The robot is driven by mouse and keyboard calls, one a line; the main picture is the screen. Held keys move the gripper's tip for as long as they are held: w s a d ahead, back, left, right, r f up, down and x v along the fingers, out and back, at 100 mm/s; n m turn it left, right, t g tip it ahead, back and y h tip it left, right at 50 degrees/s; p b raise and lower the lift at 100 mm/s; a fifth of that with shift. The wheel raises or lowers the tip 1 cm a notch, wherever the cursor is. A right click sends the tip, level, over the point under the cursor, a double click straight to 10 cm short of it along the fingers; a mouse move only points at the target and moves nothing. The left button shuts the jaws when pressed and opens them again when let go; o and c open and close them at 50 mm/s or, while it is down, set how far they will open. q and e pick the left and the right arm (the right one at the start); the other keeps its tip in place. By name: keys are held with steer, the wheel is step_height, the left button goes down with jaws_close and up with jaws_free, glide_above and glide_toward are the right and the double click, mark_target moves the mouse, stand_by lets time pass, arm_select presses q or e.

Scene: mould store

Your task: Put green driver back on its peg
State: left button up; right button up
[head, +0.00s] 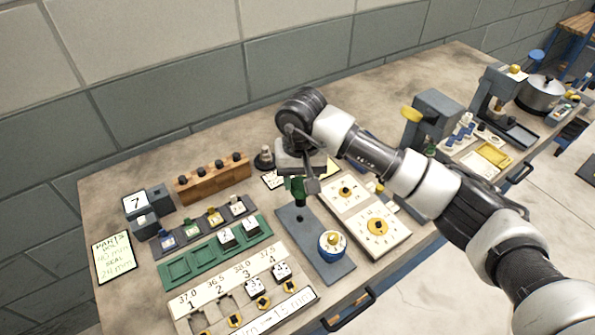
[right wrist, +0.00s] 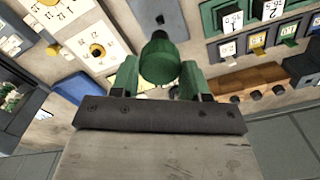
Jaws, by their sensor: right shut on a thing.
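The green driver (head: 298,187) is in my right gripper (head: 306,178), upright over the far end of a grey plate (head: 318,262). In the right wrist view the driver's round green head (right wrist: 159,62) sits between the two fingers (right wrist: 159,80), which are shut on it. I cannot tell whether its lower end touches the plate. I cannot make out for certain which part is its peg. My left gripper is not in view.
A wooden block (head: 213,180) with several dark knobs and a green tray (head: 190,266) lie left. White dial panels (head: 381,228) lie close right. A dark round-based piece (head: 264,158) stands behind the gripper.

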mark_target(300, 199)
steer(key=shift+f, duration=1.6)
steer(key=f+b, duration=0.1)
steer(key=b, duration=0.1)
steer(key=shift+f+b, duration=0.2)
steer(key=shift+b, duration=0.1)
steer(key=shift+f+b, duration=0.25)
steer(key=shift+b, duration=1.25)
stand_by(0.4)
steer(key=shift+f+b, duration=0.95)
steer(key=shift+b, duration=0.15)
stand_by(0.4)
steer(key=o, duration=1.5)
steer(key=shift+o, duration=0.2)
